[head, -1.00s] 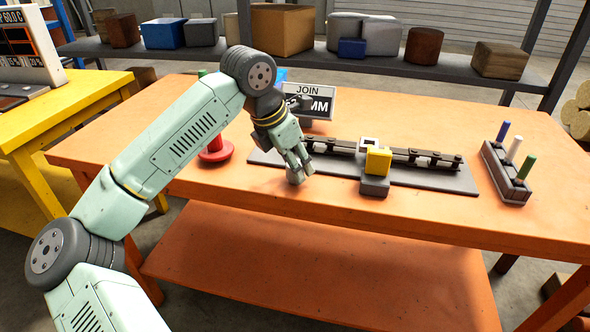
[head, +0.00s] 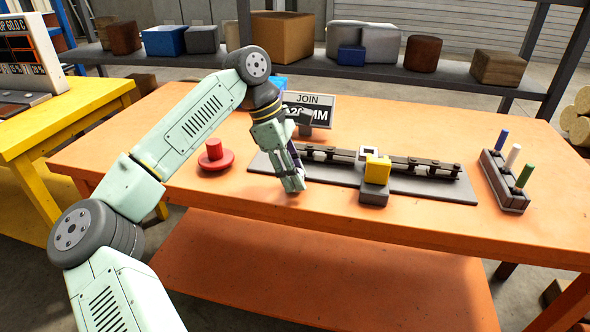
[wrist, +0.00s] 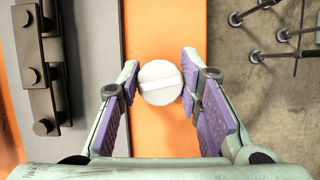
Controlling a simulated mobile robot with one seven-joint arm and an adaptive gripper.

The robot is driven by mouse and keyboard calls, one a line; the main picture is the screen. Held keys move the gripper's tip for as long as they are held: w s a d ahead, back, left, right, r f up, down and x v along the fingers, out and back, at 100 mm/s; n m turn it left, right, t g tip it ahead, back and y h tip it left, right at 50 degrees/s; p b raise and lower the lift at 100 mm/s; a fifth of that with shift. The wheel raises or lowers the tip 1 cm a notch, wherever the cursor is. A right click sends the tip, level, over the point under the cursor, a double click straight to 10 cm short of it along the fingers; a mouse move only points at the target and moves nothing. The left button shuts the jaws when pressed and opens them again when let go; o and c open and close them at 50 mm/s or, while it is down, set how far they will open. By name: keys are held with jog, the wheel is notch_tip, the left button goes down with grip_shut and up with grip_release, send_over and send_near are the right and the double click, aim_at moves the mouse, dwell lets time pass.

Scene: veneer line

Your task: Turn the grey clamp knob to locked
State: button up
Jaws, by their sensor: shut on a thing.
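The grey clamp knob (wrist: 160,83) is a pale round disc with a lighter bar across its face, between my fingers in the wrist view. The bar runs nearly left to right, slightly tilted. My gripper (wrist: 160,80) is shut on the knob, with a purple-padded finger on either side. In the head view my gripper (head: 293,187) points down by the left front of the grey base plate (head: 435,192), and its fingers hide the knob. No lock marking is legible.
A dark chain (head: 330,153) lies along the plate, with a yellow block (head: 377,169) at its middle. A red knob-like piece (head: 214,157) stands to the left, a sign (head: 318,108) behind, and a peg rack (head: 505,180) to the right. The table front (head: 400,230) is clear.

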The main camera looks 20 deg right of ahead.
jog(key=shift+m+y+p, duration=0.3)
jog(key=shift+m+y, duration=0.1)
jog(key=shift+m, duration=0.6)
jog(key=o, duration=1.1)
jog(key=shift+g, duration=0.3)
jog(key=shift+o, duration=0.2)
jog(key=v, duration=1.2)
